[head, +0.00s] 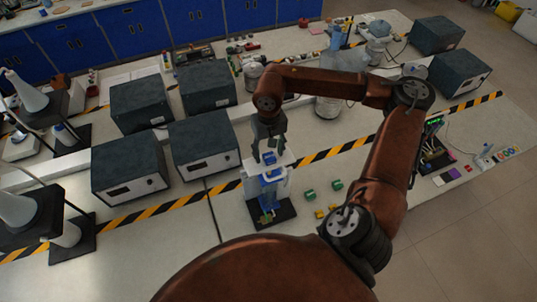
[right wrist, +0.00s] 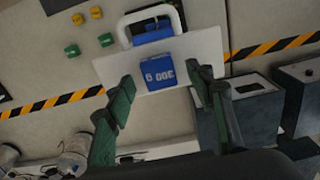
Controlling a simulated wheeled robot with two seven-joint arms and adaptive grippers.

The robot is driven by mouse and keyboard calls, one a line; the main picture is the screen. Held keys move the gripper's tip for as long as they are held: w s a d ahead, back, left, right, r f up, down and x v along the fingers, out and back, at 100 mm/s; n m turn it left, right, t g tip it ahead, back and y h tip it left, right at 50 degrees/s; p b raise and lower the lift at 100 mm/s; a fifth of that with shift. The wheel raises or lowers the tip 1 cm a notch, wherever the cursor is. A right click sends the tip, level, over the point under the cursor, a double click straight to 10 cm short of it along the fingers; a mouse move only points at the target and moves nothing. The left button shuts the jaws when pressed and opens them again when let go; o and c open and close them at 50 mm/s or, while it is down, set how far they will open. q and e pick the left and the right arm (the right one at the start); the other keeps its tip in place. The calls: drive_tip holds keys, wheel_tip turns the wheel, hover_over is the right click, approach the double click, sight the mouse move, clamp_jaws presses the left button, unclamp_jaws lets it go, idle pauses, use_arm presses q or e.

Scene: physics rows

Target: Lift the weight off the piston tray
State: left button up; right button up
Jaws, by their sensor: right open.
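The weight (right wrist: 160,72) is a blue block with a "300 g" label. It sits on the white piston tray (right wrist: 207,52), a flat plate, in the right wrist view. My left gripper is not in view.
Green blocks (head: 310,195) and yellow blocks lie on the bench right of the stand. Dark boxes (head: 204,143) stand to its left. A white handle-like loop (right wrist: 180,14) rises at the tray's far edge. Yellow-black tape (head: 345,148) crosses the bench.

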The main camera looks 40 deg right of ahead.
drive_tip(key=shift+s+f, duration=0.2)
drive_tip(key=shift+f, duration=0.4)
drive_tip(key=shift+w, duration=0.1)
drive_tip(key=shift+c, duration=0.6)
clamp_jaws()
